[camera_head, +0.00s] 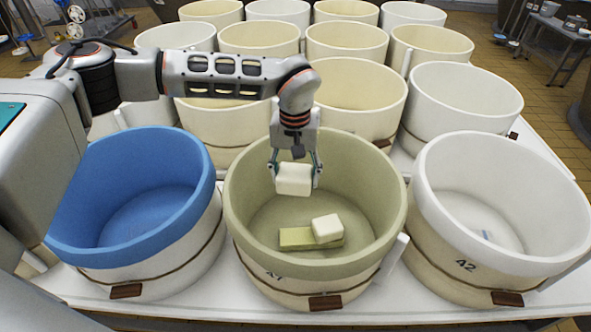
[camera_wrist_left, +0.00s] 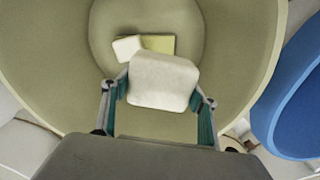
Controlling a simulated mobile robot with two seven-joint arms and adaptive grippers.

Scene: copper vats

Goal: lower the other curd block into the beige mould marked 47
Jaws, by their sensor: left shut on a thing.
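My left gripper (camera_head: 294,172) is shut on a white curd block (camera_head: 294,181), holding it over the open mouth of the greenish-beige mould (camera_head: 388,203). The mould's number is partly hidden by glare and the rim; its last digit looks like a 7. Inside it, on the floor, lie a second white curd block (camera_head: 327,228) and a flat yellow-green block (camera_head: 296,238), the white one resting on or against the yellow one. In the left wrist view the held block (camera_wrist_left: 162,82) sits between my fingers, apart from the blocks below. My right gripper is not in view.
A blue mould (camera_head: 190,215) stands at the left, and a white mould marked 42 (camera_head: 425,225) at the right, with a small bluish item on its floor. Several cream and white moulds stand in rows behind, on the white table (camera_head: 225,297).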

